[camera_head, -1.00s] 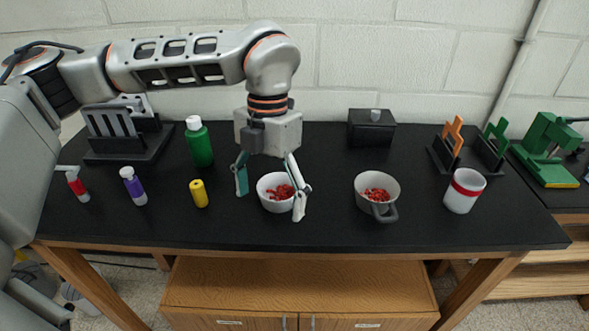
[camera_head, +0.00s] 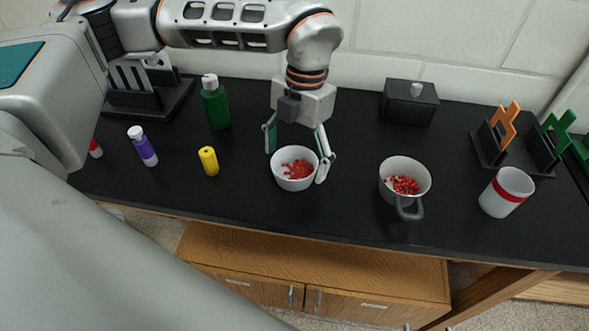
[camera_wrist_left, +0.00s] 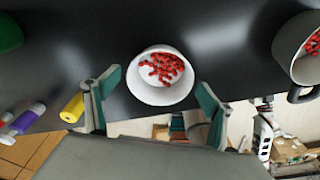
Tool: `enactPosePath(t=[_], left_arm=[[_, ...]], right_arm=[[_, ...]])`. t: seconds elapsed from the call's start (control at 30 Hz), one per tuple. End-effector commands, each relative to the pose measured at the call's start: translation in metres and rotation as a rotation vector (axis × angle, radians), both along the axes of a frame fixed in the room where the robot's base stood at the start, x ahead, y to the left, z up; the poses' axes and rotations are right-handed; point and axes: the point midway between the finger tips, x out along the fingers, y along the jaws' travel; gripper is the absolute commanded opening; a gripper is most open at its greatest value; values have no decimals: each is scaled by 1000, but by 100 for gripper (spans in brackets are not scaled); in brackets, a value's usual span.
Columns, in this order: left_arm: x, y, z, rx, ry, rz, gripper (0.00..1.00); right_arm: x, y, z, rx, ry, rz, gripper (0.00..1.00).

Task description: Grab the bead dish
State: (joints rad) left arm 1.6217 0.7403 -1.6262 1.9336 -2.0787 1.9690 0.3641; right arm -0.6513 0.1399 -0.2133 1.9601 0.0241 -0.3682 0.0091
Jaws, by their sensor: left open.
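The bead dish, a round white bowl (camera_head: 295,184) holding red beads, stands upright on the black table. My left gripper (camera_head: 296,166) is open and points down at it, one finger on each side, the right finger beside the rim. I cannot tell whether a finger touches the dish. In the left wrist view the dish (camera_wrist_left: 160,98) lies ahead of and between the spread fingers of the gripper (camera_wrist_left: 160,84), with nothing held. My right gripper is not in view.
A grey-handled cup (camera_head: 404,190) with red beads stands to the right, then a white cup with a red band (camera_head: 506,192). A yellow bottle (camera_head: 208,161), purple bottle (camera_head: 143,146) and green bottle (camera_head: 215,103) stand left. A black box (camera_head: 409,102) is behind.

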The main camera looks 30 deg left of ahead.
Motion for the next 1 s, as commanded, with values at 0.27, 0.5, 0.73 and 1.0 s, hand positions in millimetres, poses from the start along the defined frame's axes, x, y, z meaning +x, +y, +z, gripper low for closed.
enactPosePath(t=[0.27, 0.5, 0.73, 1.0], left_arm=[[-2, 0, -14, 0, 0, 0, 83], [-2, 0, -14, 0, 0, 0, 49], [-2, 0, -14, 0, 0, 0, 40], [-2, 0, -10, 0, 0, 0, 40]], right_arm=[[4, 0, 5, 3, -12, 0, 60], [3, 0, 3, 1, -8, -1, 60], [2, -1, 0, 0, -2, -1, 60], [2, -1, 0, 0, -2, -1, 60]])
